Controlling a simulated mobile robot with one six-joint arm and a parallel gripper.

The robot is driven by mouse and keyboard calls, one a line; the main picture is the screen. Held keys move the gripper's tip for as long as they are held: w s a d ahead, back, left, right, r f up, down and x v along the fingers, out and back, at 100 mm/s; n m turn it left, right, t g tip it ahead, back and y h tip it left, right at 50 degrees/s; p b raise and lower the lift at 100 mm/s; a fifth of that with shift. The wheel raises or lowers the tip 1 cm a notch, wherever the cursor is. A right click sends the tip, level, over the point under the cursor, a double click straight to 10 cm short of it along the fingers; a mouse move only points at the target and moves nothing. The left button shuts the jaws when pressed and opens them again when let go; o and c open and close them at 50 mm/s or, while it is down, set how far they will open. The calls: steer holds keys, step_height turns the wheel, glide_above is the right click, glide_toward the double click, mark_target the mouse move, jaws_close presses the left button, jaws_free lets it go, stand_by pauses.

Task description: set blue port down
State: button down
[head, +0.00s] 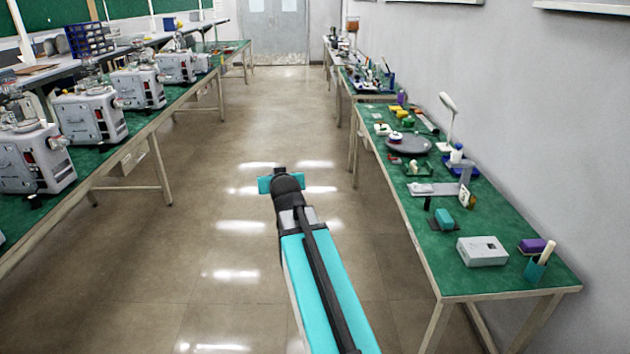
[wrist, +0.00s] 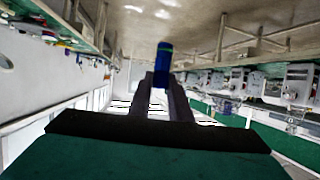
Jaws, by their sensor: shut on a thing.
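The blue port (wrist: 163,60) is a small dark blue cylinder with a lighter band, seen in the wrist view. My gripper (wrist: 161,84) is shut on it, with its two dark fingers on either side of the lower part. The port stands out beyond the fingertips, over open floor. In the head view my arm reaches forward over the aisle between the tables. My gripper's fingers and the port are hidden there behind my wrist.
A green-topped table (head: 463,282) on the right holds a white box (head: 482,251), a teal block (head: 444,219), a grey round plate (head: 409,144) and a lamp (head: 449,118). A long bench (head: 87,160) on the left holds several pumps (head: 88,117). The aisle floor (head: 220,250) is clear.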

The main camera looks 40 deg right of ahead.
steer(key=w+a+r+n+y, duration=0.1)
steer(key=a+r+n+y, duration=0.1)
steer(key=a, duration=0.7)
steer(key=w+a+r+n+t+y, duration=0.1)
steer(key=a+r+n+y, duration=0.1)
steer(key=a, duration=0.8)
steer(key=shift+r+n+y, duration=0.3)
steer(key=shift+r+y, duration=0.4)
steer(key=shift+r, duration=0.05)
steer(key=shift+w+a, duration=0.1)
steer(key=shift+w, duration=0.05)
